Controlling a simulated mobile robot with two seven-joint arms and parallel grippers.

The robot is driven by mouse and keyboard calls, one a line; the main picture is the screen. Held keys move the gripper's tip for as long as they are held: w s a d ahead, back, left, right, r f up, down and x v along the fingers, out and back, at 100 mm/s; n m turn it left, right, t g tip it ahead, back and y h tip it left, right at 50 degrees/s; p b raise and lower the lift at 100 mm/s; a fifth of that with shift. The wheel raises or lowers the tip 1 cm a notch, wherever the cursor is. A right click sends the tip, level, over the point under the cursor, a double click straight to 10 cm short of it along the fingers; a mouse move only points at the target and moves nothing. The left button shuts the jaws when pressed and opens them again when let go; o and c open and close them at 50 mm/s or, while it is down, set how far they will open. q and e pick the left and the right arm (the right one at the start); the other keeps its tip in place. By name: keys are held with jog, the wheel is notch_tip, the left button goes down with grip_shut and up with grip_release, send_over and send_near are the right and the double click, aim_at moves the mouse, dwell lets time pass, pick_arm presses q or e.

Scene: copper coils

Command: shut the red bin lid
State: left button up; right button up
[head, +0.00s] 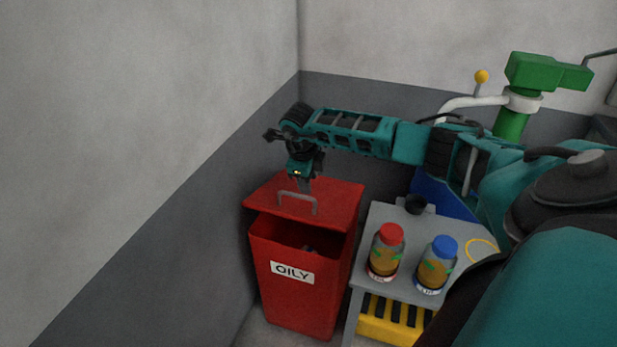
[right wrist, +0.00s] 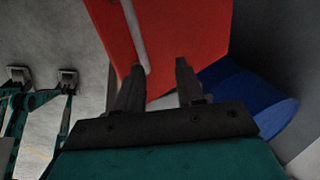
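The red bin (head: 290,300), labelled OILY, stands on the floor by the wall. Its red lid (head: 335,205) is partly raised, with a dark gap between its front edge and the bin's rim. The lid's grey handle (head: 298,196) sticks up from its top; it also shows in the right wrist view (right wrist: 132,30). My right gripper (head: 305,186) points down over the lid, close to the handle. Its two fingers (right wrist: 160,78) are apart with nothing gripped between them. I cannot tell whether a finger touches the lid or handle. My left gripper is out of view.
A grey table (head: 385,215) right of the bin holds a red-capped jar (head: 387,255) and a blue-capped jar (head: 437,265). A yellow slatted crate (head: 375,325) sits below. A blue object (right wrist: 250,95) shows beyond the lid. Walls stand behind and left.

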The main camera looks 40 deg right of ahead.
jog(key=p+v, duration=0.1)
jog(key=v, duration=1.1)
jog(key=shift+r+p, duration=0.25)
jog(key=shift+p, duration=0.1)
jog(key=shift+s, duration=0.1)
